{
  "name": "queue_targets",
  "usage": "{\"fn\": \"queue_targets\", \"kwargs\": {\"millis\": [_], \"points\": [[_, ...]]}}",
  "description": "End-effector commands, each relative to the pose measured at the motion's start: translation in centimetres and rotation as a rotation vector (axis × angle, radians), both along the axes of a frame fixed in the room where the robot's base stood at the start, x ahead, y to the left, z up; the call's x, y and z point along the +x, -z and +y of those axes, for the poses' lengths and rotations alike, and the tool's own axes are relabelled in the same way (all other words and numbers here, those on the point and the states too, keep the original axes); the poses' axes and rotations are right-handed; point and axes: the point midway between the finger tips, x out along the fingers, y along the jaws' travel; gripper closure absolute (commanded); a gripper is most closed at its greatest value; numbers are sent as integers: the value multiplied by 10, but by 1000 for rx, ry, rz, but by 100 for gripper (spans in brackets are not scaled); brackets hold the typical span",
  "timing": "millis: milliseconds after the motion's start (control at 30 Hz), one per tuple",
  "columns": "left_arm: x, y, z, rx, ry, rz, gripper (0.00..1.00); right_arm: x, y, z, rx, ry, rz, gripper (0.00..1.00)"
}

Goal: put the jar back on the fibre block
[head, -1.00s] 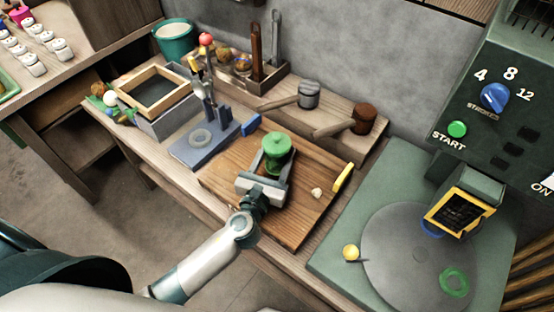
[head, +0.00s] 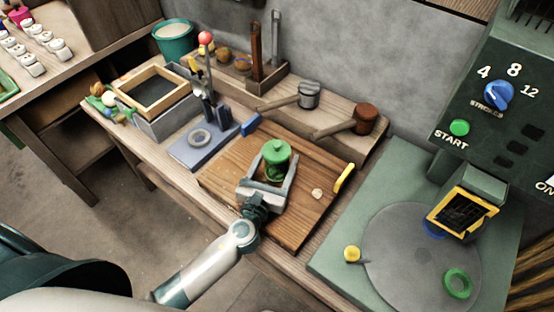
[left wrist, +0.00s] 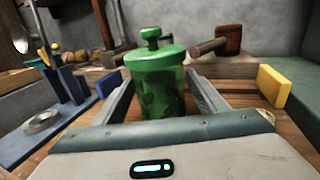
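A green lidded jar (head: 275,154) is upright over the brown wooden board (head: 311,219). In the left wrist view the jar (left wrist: 157,88) has a round knob on its lid, and dark contents show through its wall. My left gripper (head: 278,166) is open, with one finger on each side of the jar. The fingers show in the left wrist view (left wrist: 160,95), and gaps appear between them and the jar. The jar's base is hidden behind the gripper body. I cannot tell which surface is the fibre block. My right gripper is not in view.
A blue block (head: 251,124) and a yellow block (head: 344,178) sit at the board's edges, with a small pale lump (head: 317,194) near the right. Mallets (head: 309,95) lie behind. A blue-grey stand (head: 205,143) is left; a green machine with a turntable (head: 415,270) is right.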

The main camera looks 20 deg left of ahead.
Motion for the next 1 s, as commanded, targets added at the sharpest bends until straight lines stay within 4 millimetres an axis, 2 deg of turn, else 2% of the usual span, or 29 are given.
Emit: {"fn": "queue_targets", "kwargs": {"millis": [500, 667, 1000], "points": [[-1, -3, 0, 0, 0, 0, 31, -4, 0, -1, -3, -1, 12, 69], [-20, 0, 1, 0, 1, 2, 31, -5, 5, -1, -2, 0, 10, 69], [-79, 1, 3, 0, 0, 2, 31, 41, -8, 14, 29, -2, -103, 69]]}}
